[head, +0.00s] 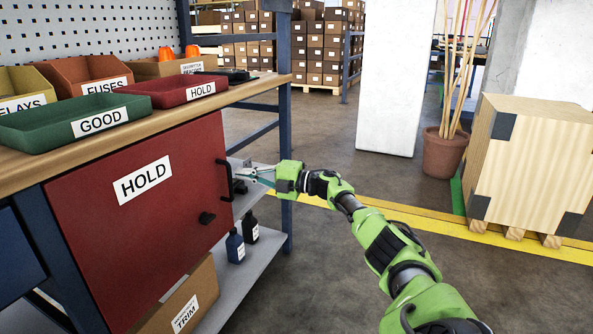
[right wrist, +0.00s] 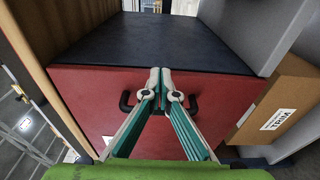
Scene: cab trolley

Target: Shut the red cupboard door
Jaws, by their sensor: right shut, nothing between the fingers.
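The red cupboard door (head: 150,215), labelled HOLD, fills the space under the workbench at the left of the head view. Its front runs about in line with the bench; I cannot tell whether a small gap is left. A black handle (head: 224,180) sits near its right edge. My right gripper (head: 245,171) is shut and empty, just right of the handle, pointing left. In the right wrist view its fingertips (right wrist: 160,72) overlap the edge between the red face (right wrist: 85,95) and a dark panel. Contact with the door cannot be told. My left gripper is out of view.
Trays (head: 80,122) stand on the workbench. A grey shelf (head: 245,268) with dark bottles (head: 235,246) lies right of the cupboard, and a TRIM box (head: 180,305) below it. A wooden crate (head: 530,170) and plant pot (head: 443,153) stand right. The floor between is clear.

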